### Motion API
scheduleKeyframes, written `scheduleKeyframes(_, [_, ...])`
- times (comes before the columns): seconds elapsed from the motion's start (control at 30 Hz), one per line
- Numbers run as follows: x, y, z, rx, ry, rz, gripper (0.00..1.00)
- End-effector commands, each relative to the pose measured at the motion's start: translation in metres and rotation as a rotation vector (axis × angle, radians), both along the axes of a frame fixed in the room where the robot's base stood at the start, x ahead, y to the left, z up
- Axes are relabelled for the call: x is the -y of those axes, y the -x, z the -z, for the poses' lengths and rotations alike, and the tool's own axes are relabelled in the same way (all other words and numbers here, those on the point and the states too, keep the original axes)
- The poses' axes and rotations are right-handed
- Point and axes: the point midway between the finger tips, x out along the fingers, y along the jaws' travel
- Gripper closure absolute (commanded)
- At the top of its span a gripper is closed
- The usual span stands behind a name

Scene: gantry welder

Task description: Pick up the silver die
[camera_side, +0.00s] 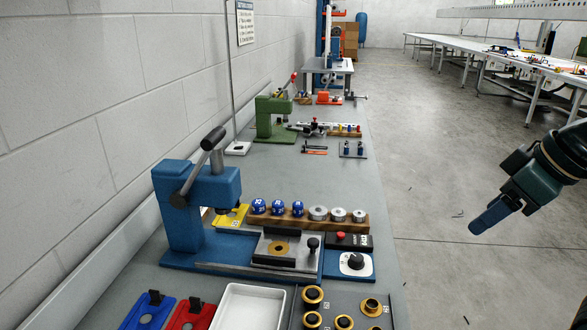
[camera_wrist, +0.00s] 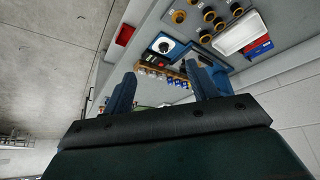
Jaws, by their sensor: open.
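Three silver round pieces stand in the right half of a wooden rack (camera_side: 300,220), behind the blue press; the left one (camera_side: 319,212), the middle one (camera_side: 338,214) and the right one (camera_side: 358,216) look like dies. I cannot tell which one is the silver die. Three blue numbered pieces (camera_side: 278,208) fill the rack's left half. My gripper (camera_side: 488,214) hangs over the floor, right of the bench and well apart from the rack. In the wrist view my gripper (camera_wrist: 160,80) is open and empty. The rack shows small between its fingers, partly hidden.
A blue lever press (camera_side: 185,215) stands left of the rack. A control box with a black knob (camera_side: 355,262) and a red button sits in front. A white tray (camera_side: 248,306) and a plate of brass rings (camera_side: 345,305) lie nearer. A green press (camera_side: 271,118) stands farther back.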

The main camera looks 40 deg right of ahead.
Motion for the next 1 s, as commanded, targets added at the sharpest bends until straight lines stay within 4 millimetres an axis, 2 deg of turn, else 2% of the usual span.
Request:
scheduleKeyframes(0.17, [-0.003, -0.026, -0.012, -0.032, 0.018, -0.087, 0.42])
scheduleKeyframes(0.5, [-0.005, -0.095, -0.030, -0.094, 0.054, -0.320, 0.42])
scheduleKeyframes(0.77, [0.003, -0.150, -0.030, -0.130, 0.071, -0.503, 0.42])
scheduleKeyframes(1.0, [0.018, -0.199, -0.019, -0.152, 0.079, -0.672, 0.42])
